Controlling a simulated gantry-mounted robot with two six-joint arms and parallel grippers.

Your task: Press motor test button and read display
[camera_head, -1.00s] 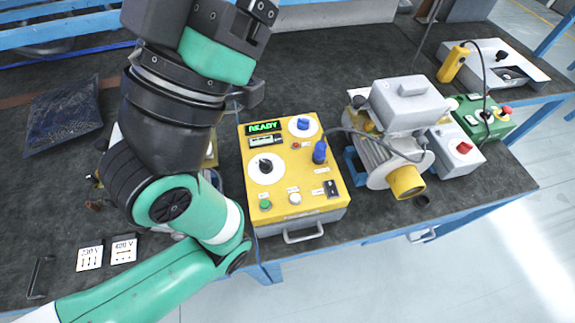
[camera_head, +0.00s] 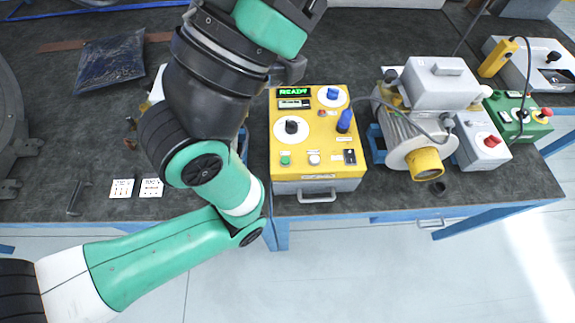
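The yellow test box (camera_head: 329,122) stands on the bench right of my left arm. Its upper display (camera_head: 294,91) glows green and reads READY. A smaller display (camera_head: 294,104) sits below it, its text too small to read. A green button (camera_head: 285,160) and a white button (camera_head: 314,158) sit along the box's front edge; their labels are unreadable. The motor unit (camera_head: 412,135) stands to the right of the box. My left gripper (camera_head: 297,38) is at the upper left of the box, apart from the buttons; its fingertips are not clear. My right gripper is out of view.
A grey box with a red button (camera_head: 483,140) and a green box (camera_head: 517,116) stand further right. A yellow pendant (camera_head: 498,57) is behind them. A dark bag (camera_head: 110,62) and two white cards (camera_head: 122,188) lie at left. Cables run between the boxes.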

